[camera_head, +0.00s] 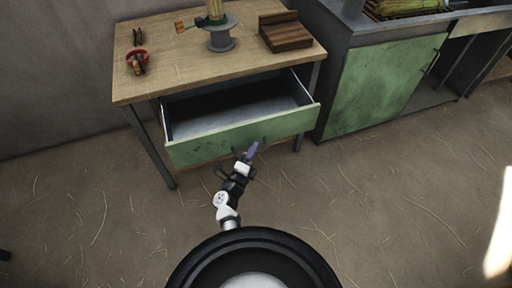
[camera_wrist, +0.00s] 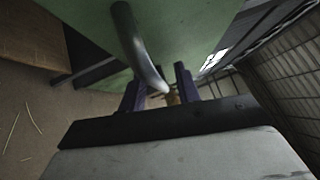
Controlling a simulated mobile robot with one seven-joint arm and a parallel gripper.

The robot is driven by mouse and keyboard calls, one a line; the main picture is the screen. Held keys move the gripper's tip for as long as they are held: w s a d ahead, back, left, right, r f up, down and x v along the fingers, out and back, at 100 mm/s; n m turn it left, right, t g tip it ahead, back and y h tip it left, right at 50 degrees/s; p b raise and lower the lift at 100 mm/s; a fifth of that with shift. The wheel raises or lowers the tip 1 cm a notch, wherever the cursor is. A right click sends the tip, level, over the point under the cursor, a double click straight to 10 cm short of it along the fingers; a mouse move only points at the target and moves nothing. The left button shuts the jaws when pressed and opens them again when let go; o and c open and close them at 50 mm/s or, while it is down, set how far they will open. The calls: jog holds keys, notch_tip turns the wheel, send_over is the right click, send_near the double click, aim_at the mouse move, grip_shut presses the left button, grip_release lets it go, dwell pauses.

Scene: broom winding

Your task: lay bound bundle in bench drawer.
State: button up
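The wooden bench (camera_head: 175,80) has its drawer (camera_head: 240,103) pulled open. The drawer is empty inside and has a worn green front (camera_head: 240,137). My gripper (camera_head: 254,149) is low at the outer face of that front, right of its middle. In the wrist view, my gripper (camera_wrist: 160,91) has its two purple fingers apart, with the curved grey drawer handle (camera_wrist: 140,48) reaching between them and gaps on both sides. A straw-coloured bundle (camera_head: 214,8) stands upright in a grey spool-shaped holder (camera_head: 220,38) on the bench top; its upper end is cut off, and I cannot tell whether it is bound.
On the bench top are a brown wooden block (camera_head: 286,35), a red ring-shaped holder with tools (camera_head: 137,61) and small orange-and-green items (camera_head: 187,25). A green-doored cabinet (camera_head: 383,85) stands to the right. The straw-strewn floor (camera_head: 350,190) is mostly clear.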

grip_shut()
jog(key=shift+s, duration=0.1)
jog(key=s+d, duration=0.2)
jog(key=s, duration=0.3)
jog(key=shift+s, duration=0.35)
jog(key=shift+f, duration=0.1)
grip_release()
jog(key=shift+s+a, duration=0.15)
jog(key=shift+s, duration=0.05)
